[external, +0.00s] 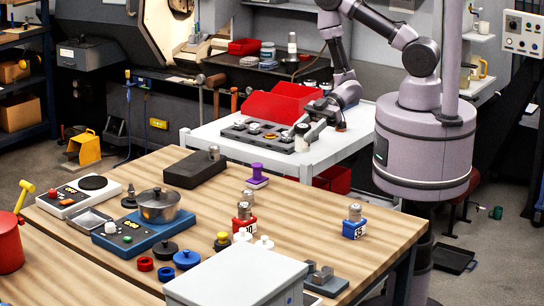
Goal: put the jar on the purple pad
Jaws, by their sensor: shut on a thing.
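My gripper (309,126) is over the white cart, at the right end of a dark grey tray (262,136). It is shut on a small pale cylinder, which looks like the jar (302,138); the fingers partly hide it. I cannot tell whether the jar touches the cart or tray. A purple piece (257,177) with a flat base and an upright post stands near the far edge of the wooden table, left of and nearer than my gripper. It is the only clearly purple thing I make out; whether it is the pad is unclear.
A red bin (283,102) stands behind the tray on the cart. The wooden table (300,210) holds a black block (193,168), a blue scale with a steel pot (158,205), a red weight (244,222), a blue weight (354,224) and a grey box (236,277).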

